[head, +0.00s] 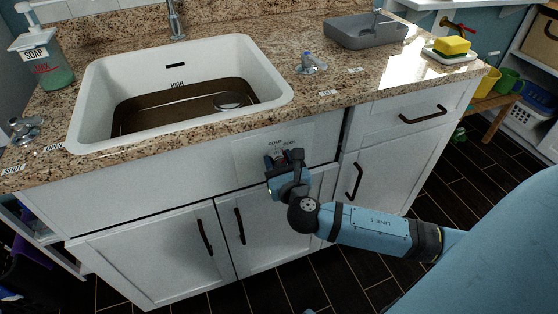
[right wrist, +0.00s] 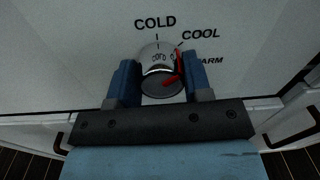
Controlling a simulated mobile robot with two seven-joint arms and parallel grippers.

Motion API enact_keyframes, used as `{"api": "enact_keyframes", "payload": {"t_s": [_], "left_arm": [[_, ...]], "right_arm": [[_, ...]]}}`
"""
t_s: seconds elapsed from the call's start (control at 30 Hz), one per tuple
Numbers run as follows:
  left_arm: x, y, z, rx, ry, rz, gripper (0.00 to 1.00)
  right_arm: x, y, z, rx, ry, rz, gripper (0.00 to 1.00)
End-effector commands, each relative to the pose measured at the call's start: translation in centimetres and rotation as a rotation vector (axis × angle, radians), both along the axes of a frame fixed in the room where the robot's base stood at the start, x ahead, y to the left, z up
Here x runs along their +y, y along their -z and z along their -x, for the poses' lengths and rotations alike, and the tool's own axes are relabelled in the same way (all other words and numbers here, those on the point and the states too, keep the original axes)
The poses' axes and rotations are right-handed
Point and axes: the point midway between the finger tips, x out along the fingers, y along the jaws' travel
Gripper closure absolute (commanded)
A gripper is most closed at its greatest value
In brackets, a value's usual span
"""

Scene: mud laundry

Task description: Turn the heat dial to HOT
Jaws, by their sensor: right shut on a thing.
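The heat dial (right wrist: 160,75) is a round grey-white knob with a red pointer, on a white panel in the right wrist view. COLD is printed above it, COOL at its upper right and a partly hidden WARM at its right. The pointer's red parts lie on the dial's right side; its exact setting is hard to tell. No HOT label shows. My right gripper (right wrist: 160,82) is shut on the dial, one finger on each side. In the head view the right gripper (head: 285,160) covers the dial at the cabinet front panel (head: 245,155). My left gripper is not in view.
Above the panel is a granite counter (head: 330,85) with a white sink (head: 270,90) holding brown water. Cabinet doors (head: 160,245) with dark handles are below. A soap bottle (head: 45,60), a grey basin (head: 365,32) and a yellow sponge (head: 452,45) stand on the counter.

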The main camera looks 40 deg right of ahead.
Motion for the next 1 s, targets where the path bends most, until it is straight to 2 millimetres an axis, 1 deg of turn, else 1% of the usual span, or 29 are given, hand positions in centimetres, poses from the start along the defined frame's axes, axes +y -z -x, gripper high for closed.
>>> {"api": "enact_keyframes", "payload": {"t_s": [0.2,0.37,0.5,0.7,0.83,1.0], "left_arm": [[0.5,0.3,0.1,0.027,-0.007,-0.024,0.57],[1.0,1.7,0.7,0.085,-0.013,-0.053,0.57],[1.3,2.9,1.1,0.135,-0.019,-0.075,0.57],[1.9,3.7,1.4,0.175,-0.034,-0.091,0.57],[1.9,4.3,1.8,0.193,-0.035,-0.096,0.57],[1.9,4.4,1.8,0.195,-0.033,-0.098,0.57]], "right_arm": [[0.0,-0.1,0.0,-0.021,0.002,-0.091,0.78],[0.0,-0.1,0.1,-0.048,0.003,-0.211,0.78],[0.0,-0.1,0.1,-0.078,0.003,-0.337,0.78],[-0.1,0.0,0.1,-0.123,0.002,-0.523,0.78],[-0.1,0.0,0.1,-0.154,0.003,-0.644,0.78],[-0.1,0.1,0.1,-0.191,0.003,-0.802,0.78]]}}
